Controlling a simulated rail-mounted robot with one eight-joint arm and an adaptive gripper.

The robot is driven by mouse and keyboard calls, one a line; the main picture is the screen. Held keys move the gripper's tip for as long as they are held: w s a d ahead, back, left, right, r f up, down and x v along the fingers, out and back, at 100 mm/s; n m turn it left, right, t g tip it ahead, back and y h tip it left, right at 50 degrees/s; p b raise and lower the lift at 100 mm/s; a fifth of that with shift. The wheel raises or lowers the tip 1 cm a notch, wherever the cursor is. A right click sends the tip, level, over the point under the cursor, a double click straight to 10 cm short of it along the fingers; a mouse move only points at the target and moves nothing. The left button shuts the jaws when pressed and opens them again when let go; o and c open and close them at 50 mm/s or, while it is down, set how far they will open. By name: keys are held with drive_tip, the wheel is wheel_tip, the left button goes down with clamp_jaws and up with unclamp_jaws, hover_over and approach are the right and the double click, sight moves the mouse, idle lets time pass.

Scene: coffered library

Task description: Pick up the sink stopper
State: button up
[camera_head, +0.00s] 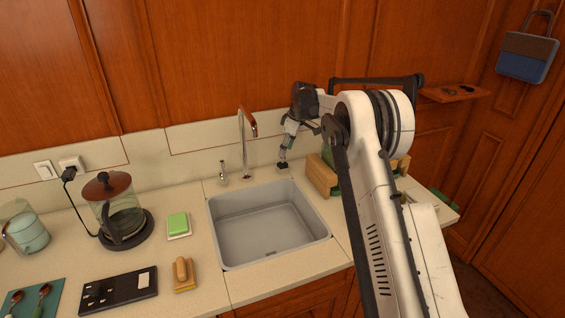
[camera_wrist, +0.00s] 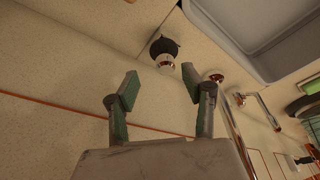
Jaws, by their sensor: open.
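The sink stopper (camera_wrist: 163,46) is a small dark round piece with a shiny metal part below it in the wrist view. It rests on the pale counter close to the sink's corner. In the head view it shows as a small dark shape (camera_head: 283,165) behind the sink (camera_head: 268,218), at its back right. My gripper (camera_wrist: 160,76) is open and empty, with its two green-grey fingers apart. The stopper appears just beyond the fingertips, between their lines and nearer the right finger. In the head view my gripper (camera_head: 284,157) hangs just above the stopper, pointing down.
The tap (camera_head: 243,145) and a small metal dispenser (camera_head: 222,174) stand left of my gripper. A wooden block (camera_head: 321,175) stands close to its right. The wall panel is close behind. A green sponge (camera_head: 178,223), brush (camera_head: 182,272) and coffee press (camera_head: 120,215) lie farther left.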

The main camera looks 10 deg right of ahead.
sight(283, 163)
drive_tip(key=shift+s+p+x, duration=0.15)
drive_tip(key=shift+p+x, duration=0.05)
drive_tip(key=shift+x, duration=1.15)
drive_tip(key=shift+s+p+x, duration=0.15)
drive_tip(key=shift+p+x, duration=0.05)
drive_tip(key=shift+x, duration=1.1)
drive_tip(key=shift+a, duration=0.15)
clamp_jaws()
